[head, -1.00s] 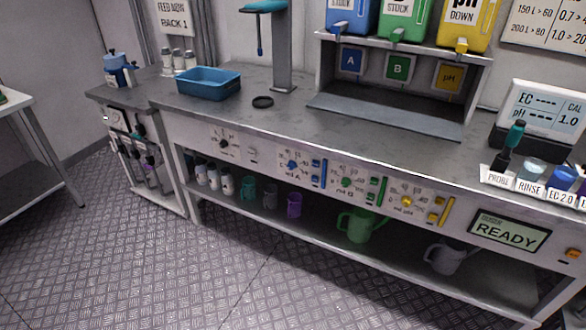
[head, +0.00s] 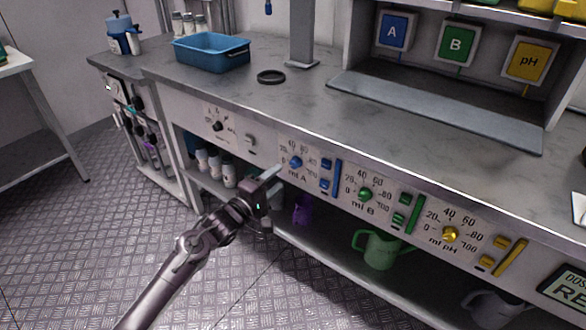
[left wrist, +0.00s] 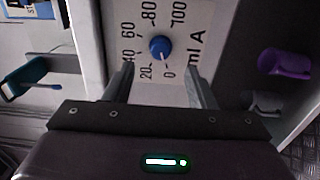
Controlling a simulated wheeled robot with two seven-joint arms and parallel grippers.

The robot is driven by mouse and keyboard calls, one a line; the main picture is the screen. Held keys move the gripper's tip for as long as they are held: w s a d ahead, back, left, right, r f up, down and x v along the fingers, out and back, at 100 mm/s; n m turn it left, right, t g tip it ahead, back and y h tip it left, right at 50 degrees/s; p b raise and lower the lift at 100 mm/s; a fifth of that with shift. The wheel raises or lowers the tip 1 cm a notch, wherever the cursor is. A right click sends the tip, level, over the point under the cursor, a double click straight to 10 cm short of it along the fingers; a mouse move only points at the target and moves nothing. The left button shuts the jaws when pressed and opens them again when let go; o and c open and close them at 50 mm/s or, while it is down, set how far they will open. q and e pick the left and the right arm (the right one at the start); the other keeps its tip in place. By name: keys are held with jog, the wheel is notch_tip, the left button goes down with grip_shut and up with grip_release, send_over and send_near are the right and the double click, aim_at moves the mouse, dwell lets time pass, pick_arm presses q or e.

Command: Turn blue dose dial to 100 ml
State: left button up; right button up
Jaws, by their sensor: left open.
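The blue dose dial (head: 295,162) is on the front panel, on the plate marked ml A. In the left wrist view the blue dial (left wrist: 160,47) is ringed by marks from 0 to 100, and its pale pointer mark seems to face 0. My left gripper (head: 270,181) is just in front of the panel, below and left of the dial. In the left wrist view its two fingers (left wrist: 158,78) are apart, with nothing between them, and the dial shows just beyond their tips. My right gripper is not in view.
Blue buttons and a blue bar (head: 336,178) sit right of the dial. A green dial (head: 365,194) and a yellow dial (head: 450,234) are farther right. The bench top (head: 230,95) overhangs above the panel; a purple cup (head: 303,210) stands on the shelf below.

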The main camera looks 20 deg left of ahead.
aim_at(293, 165)
pick_arm(q)
jog(key=x, duration=0.5)
jog(key=shift+w+f+b, duration=0.1)
jog(key=shift+b, duration=0.3)
jog(key=shift+w+d, duration=0.25)
jog(key=shift+w, duration=0.3)
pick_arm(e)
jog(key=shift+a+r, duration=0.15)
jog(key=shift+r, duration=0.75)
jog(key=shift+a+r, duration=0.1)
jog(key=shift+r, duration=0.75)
pick_arm(q)
jog(key=c, duration=1)
jog(key=shift+o, duration=0.2)
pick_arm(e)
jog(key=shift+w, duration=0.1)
